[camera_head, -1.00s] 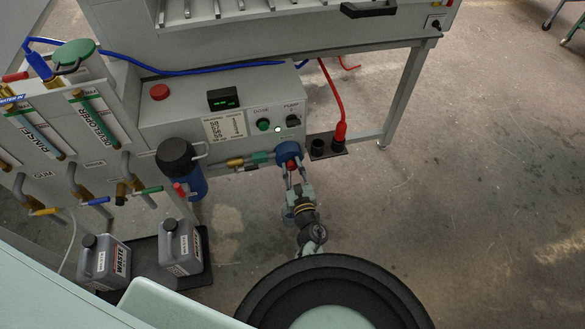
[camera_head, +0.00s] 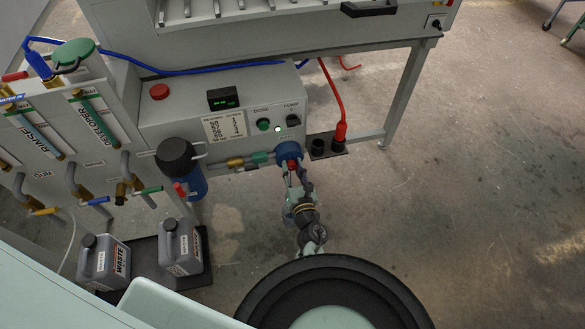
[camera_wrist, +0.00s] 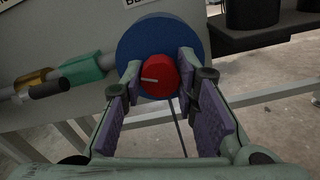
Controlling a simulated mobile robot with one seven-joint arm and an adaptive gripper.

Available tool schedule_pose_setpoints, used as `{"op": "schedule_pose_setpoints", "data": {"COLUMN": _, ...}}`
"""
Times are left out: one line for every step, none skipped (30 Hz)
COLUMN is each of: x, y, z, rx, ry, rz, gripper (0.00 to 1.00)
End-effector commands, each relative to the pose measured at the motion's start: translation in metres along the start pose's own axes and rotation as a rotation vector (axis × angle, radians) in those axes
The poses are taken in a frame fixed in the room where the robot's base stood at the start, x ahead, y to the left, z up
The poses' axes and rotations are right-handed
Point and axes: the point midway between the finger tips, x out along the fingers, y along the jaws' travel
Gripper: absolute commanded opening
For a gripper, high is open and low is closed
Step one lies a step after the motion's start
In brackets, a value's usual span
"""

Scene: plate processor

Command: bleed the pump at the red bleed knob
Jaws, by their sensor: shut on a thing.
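The red bleed knob (camera_wrist: 158,76) sits on the front of the round blue pump head (camera_wrist: 158,35), with a pale mark across its face. In the wrist view my gripper (camera_wrist: 159,80) has one finger on each side of the knob, shut on it. In the head view the blue pump head (camera_head: 288,150) is on the lower right of the grey panel box. My gripper (camera_head: 292,167) reaches it from below and covers most of the knob there.
A teal fitting (camera_wrist: 86,69) on the pipe is left of the pump. A black holder (camera_head: 318,148) with a red-capped hose (camera_head: 340,132) stands to the right. A dark filter with a blue bowl (camera_head: 193,183) hangs left. Waste jugs (camera_head: 181,247) stand below; floor at right is clear.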

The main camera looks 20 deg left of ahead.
Motion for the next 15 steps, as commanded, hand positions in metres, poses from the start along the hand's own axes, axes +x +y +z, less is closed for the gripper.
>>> {"op": "schedule_pose_setpoints", "data": {"x": 0.0006, "y": 0.0012, "z": 0.0005, "rx": 0.045, "ry": 0.000, "rz": 0.002, "gripper": 0.00}}
{"op": "schedule_pose_setpoints", "data": {"x": 0.0006, "y": 0.0011, "z": 0.0006, "rx": 0.073, "ry": 0.000, "rz": 0.002, "gripper": 0.00}}
{"op": "schedule_pose_setpoints", "data": {"x": 0.0005, "y": 0.0009, "z": 0.0006, "rx": 0.111, "ry": 0.000, "rz": 0.001, "gripper": 0.00}}
{"op": "schedule_pose_setpoints", "data": {"x": 0.0005, "y": 0.0008, "z": 0.0007, "rx": 0.139, "ry": 0.000, "rz": 0.001, "gripper": 0.00}}
{"op": "schedule_pose_setpoints", "data": {"x": 0.0006, "y": 0.0010, "z": 0.0007, "rx": 0.168, "ry": 0.001, "rz": 0.001, "gripper": 0.00}}
{"op": "schedule_pose_setpoints", "data": {"x": 0.0007, "y": 0.0014, "z": 0.0007, "rx": 0.207, "ry": 0.001, "rz": 0.002, "gripper": 0.00}}
{"op": "schedule_pose_setpoints", "data": {"x": 0.0007, "y": 0.0015, "z": 0.0008, "rx": 0.236, "ry": 0.001, "rz": 0.002, "gripper": 0.00}}
{"op": "schedule_pose_setpoints", "data": {"x": 0.0007, "y": 0.0014, "z": 0.0010, "rx": 0.265, "ry": 0.000, "rz": 0.002, "gripper": 0.00}}
{"op": "schedule_pose_setpoints", "data": {"x": 0.0006, "y": 0.0011, "z": 0.0012, "rx": 0.302, "ry": 0.000, "rz": 0.001, "gripper": 0.00}}
{"op": "schedule_pose_setpoints", "data": {"x": 0.0006, "y": 0.0010, "z": 0.0013, "rx": 0.330, "ry": 0.000, "rz": 0.001, "gripper": 0.00}}
{"op": "schedule_pose_setpoints", "data": {"x": 0.0006, "y": 0.0011, "z": 0.0014, "rx": 0.358, "ry": 0.000, "rz": 0.001, "gripper": 0.00}}
{"op": "schedule_pose_setpoints", "data": {"x": 0.0007, "y": 0.0014, "z": 0.0015, "rx": 0.396, "ry": 0.000, "rz": 0.002, "gripper": 0.00}}
{"op": "schedule_pose_setpoints", "data": {"x": 0.0008, "y": 0.0016, "z": 0.0016, "rx": 0.426, "ry": 0.000, "rz": 0.002, "gripper": 0.00}}
{"op": "schedule_pose_setpoints", "data": {"x": 0.0008, "y": 0.0017, "z": 0.0017, "rx": 0.455, "ry": 0.000, "rz": 0.002, "gripper": 0.00}}
{"op": "schedule_pose_setpoints", "data": {"x": 0.0008, "y": 0.0016, "z": 0.0017, "rx": 0.492, "ry": 0.000, "rz": 0.002, "gripper": 0.00}}
